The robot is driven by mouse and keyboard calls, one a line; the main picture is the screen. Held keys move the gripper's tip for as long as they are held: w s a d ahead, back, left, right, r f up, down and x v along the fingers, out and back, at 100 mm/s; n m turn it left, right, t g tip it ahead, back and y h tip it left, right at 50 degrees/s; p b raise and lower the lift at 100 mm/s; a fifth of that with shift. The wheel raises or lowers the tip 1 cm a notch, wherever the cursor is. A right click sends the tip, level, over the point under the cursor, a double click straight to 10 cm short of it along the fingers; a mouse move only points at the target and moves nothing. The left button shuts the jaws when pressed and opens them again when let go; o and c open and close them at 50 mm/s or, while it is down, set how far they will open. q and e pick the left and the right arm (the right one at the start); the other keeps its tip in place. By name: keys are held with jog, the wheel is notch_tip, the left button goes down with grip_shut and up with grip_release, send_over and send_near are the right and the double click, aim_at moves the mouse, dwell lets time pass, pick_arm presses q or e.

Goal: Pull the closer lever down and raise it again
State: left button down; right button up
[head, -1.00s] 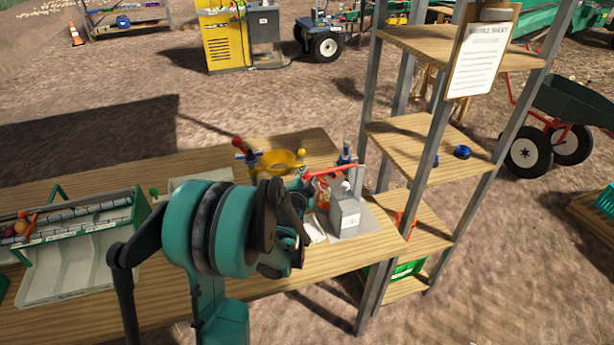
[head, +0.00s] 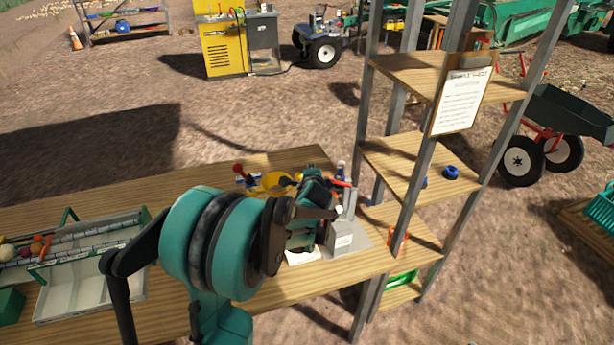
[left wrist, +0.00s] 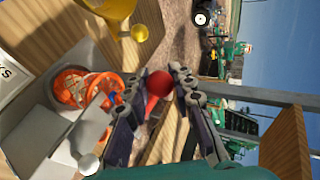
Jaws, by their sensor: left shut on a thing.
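A red lever (head: 342,184) sticks out beside a grey box (head: 342,236) on a grey plate at the right end of the wooden table. In the left wrist view the lever's round red knob (left wrist: 159,82) lies between the fingers of my left gripper (left wrist: 156,88), which is shut on the lever. In the head view my left gripper (head: 326,192) is at the lever, and my arm hides much of its mount. My right gripper is not in view.
A tall shelf unit (head: 397,165) with metal posts stands close to the right of the grey box. A divided tray (head: 90,290) with vegetables lies on the table at left. Orange round parts (left wrist: 85,88) sit beside the lever in the left wrist view. The table's back left is clear.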

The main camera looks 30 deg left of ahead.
pick_arm(q)
jog(key=w+d+r+p, duration=0.1)
jog(key=w+d+r+m+g+y+p, duration=0.1)
jog(key=r, duration=0.1)
jog(key=w+r+m+g+p, duration=0.1)
jog(key=shift+w+d+r, duration=0.1)
jog(key=shift+d+r, duration=0.2)
jog(key=shift+d, duration=0.1)
jog(key=w+d+r+m+g+y+p, duration=0.1)
jog(key=w+d+r+m+g+y, duration=0.1)
jog(key=w+d+r+m, duration=0.1)
jog(key=shift+w+d+g+y+p, duration=0.35)
jog(key=shift+w+d, duration=0.55)
jog(key=shift+w, duration=0.45)
jog(key=c, duration=1.3)
grip_release()
jog(key=shift+w, duration=0.1)
jog(key=shift+o, duration=0.2)
jog(key=shift+d+f, duration=0.1)
